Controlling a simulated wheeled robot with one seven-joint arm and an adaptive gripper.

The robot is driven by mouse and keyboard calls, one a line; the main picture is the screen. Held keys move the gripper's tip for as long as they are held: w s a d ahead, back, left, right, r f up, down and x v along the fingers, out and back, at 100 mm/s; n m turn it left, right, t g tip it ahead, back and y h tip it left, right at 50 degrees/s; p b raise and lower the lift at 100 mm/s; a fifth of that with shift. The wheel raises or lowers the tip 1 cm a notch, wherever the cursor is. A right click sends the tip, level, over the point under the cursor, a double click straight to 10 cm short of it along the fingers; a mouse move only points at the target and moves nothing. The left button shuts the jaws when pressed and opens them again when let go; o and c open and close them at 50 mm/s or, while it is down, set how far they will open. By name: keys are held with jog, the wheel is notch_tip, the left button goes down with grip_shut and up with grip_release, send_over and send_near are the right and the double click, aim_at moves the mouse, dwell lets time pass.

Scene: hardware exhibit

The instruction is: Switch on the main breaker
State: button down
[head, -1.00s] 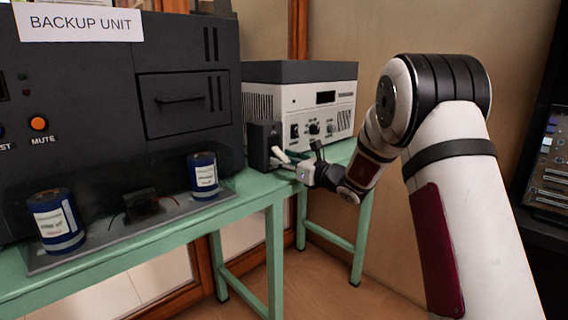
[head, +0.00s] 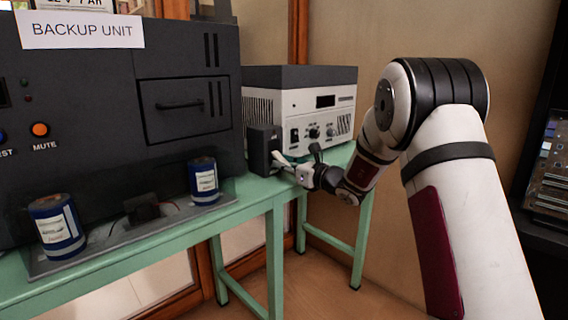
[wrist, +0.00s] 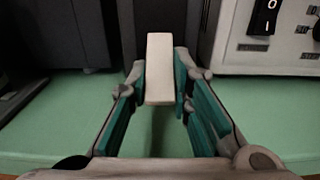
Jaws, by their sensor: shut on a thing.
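The main breaker appears to be the small dark grey box (head: 262,148) with a white lever on its front, standing on the green bench between the backup unit and a white-and-grey instrument. My gripper (head: 292,165) is at the front of this box, shut on the white lever (head: 279,156). In the wrist view, the lever (wrist: 159,68) stands between the two fingers of my gripper (wrist: 160,88), with its face toward the camera. The lever's pivot and any on/off marks on the box cannot be made out.
The large dark backup unit (head: 100,100) fills the left. Two blue cylinders (head: 203,181) stand on a grey tray before it. The instrument (head: 312,108) is just right of the breaker box; its black rocker switch shows in the wrist view (wrist: 266,17). The green bench (head: 235,204) has a narrow clear front.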

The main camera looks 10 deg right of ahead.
aim_at(279, 156)
jog(key=shift+s+d+r+g+h+p, duration=0.15)
jog(key=shift+r+g+h+p, duration=0.6)
jog(key=shift+p, duration=2.05)
jog(key=shift+s+r+g+h+p, duration=0.25)
jog(key=shift+r+g+p, duration=0.5)
jog(key=shift+p, duration=2)
jog(key=g+p, duration=0.1)
jog(key=p, duration=0.2)
jog(key=g+h+p, duration=0.1)
jog(key=p, duration=0.3)
jog(key=r+g+p, duration=0.1)
jog(key=p, duration=0.2)
jog(key=shift+g+h, duration=0.3)
jog(key=shift+h, duration=0.1)
jog(key=shift+w+r+g+h+p, duration=0.2)
jog(key=shift+r+g+h+p, duration=0.25)
jog(key=shift+g+p, duration=0.55)
jog(key=shift+w+r+g+h+b, duration=0.15)
jog(key=shift+r+g+h+b, duration=0.1)
jog(key=shift+g+h+b, duration=0.35)
jog(key=shift+r+g, duration=0.15)
jog(key=shift+g, duration=0.15)
jog(key=c, duration=1.4)
grip_release()
jog(key=shift+a, duration=0.2)
jog(key=shift+c, duration=0.2)
jog(key=v, duration=1.2)
